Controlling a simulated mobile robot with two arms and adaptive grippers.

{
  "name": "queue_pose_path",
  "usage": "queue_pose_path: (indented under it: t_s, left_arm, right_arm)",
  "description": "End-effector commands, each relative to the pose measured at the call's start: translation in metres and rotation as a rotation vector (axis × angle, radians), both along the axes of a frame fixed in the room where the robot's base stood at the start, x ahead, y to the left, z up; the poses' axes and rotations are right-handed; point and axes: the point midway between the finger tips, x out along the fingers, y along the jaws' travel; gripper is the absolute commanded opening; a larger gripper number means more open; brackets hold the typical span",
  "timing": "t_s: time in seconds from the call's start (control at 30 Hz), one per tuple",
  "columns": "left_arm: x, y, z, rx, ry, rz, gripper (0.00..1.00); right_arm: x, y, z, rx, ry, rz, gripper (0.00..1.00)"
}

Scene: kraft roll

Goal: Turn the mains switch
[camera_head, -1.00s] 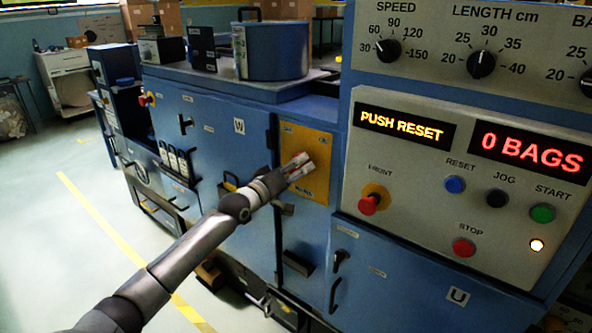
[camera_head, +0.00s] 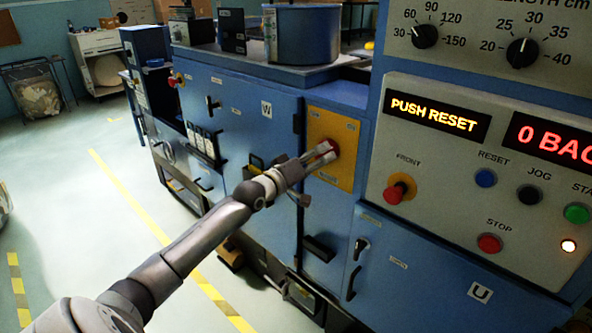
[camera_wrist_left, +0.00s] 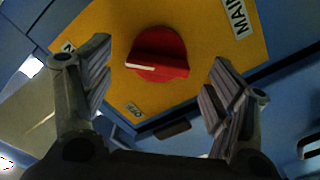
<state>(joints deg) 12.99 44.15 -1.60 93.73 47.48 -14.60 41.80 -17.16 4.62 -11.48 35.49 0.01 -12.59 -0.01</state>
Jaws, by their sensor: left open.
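The mains switch is a red rotary knob (camera_wrist_left: 157,54) on a yellow plate (camera_wrist_left: 120,22) with a label starting "MAIN", seen in the left wrist view. The knob has a white pointer mark on its grip bar. In the head view the yellow plate (camera_head: 346,128) sits on the blue machine front, and the knob is partly hidden by my left gripper (camera_head: 329,153). In the left wrist view my left gripper (camera_wrist_left: 163,85) is open, one finger on each side of the knob, with gaps to it. My right gripper is not in view.
The control panel (camera_head: 450,170) right of the plate has several buttons and displays reading "PUSH RESET" and "0 BAC". A red front stop button (camera_head: 397,190) juts out there. A blue pot (camera_head: 305,38) stands on the machine top. Open floor (camera_head: 70,210) lies at left.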

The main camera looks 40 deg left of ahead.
Motion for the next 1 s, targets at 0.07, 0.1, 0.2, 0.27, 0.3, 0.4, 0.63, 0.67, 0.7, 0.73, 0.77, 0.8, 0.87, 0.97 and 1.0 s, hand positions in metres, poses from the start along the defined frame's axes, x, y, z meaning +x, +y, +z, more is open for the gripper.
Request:
queue_pose_path:
  t_s: [0.07,0.1,0.2,0.27,0.3,0.4,0.63,0.67,0.7,0.73,0.77,0.8,0.87,0.97,1.0]
  left_arm:
    - [-0.013,0.001,-0.002,0.001,0.001,0.000,0.79]
    - [-0.018,0.001,-0.002,0.002,0.002,-0.001,0.79]
    - [-0.032,0.003,-0.001,0.003,0.001,0.000,0.79]
    - [-0.041,0.003,-0.001,0.002,0.001,0.000,0.79]
    - [-0.046,0.004,-0.002,0.002,0.003,0.000,0.79]
    - [-0.060,0.004,-0.001,0.003,0.002,-0.001,0.79]
    - [-0.082,0.007,-0.001,0.002,0.001,0.000,0.79]
    - [-0.084,0.007,-0.001,0.001,0.001,0.000,0.79]
    - [-0.087,0.007,-0.001,0.002,0.001,0.000,0.79]
    - [-0.088,0.007,0.000,0.002,0.001,0.000,0.79]
    - [-0.089,0.007,0.000,0.002,0.000,0.000,0.79]
    - [-0.090,0.007,0.000,0.002,0.000,0.000,0.79]
    - [-0.091,0.007,0.000,0.002,0.000,0.000,0.79]
    - [-0.092,0.007,0.000,0.002,0.000,0.000,0.79]
    - [-0.092,0.007,0.000,0.002,0.000,0.000,0.79]
  right_arm:
    - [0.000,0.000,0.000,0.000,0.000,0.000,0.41]
    - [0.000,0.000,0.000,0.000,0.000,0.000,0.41]
    - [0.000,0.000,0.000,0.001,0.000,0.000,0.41]
    - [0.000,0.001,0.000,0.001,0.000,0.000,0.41]
    - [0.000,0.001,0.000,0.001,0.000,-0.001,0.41]
    - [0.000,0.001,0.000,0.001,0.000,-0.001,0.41]
    - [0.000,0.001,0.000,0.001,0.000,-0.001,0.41]
    - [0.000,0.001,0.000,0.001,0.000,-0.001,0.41]
    - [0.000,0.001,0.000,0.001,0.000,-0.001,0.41]
    - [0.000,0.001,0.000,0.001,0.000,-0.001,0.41]
    - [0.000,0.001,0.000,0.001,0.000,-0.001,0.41]
    - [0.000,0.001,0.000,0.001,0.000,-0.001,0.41]
    - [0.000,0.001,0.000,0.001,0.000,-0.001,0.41]
    - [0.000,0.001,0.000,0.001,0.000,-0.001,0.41]
    - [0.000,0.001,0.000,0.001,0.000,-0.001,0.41]
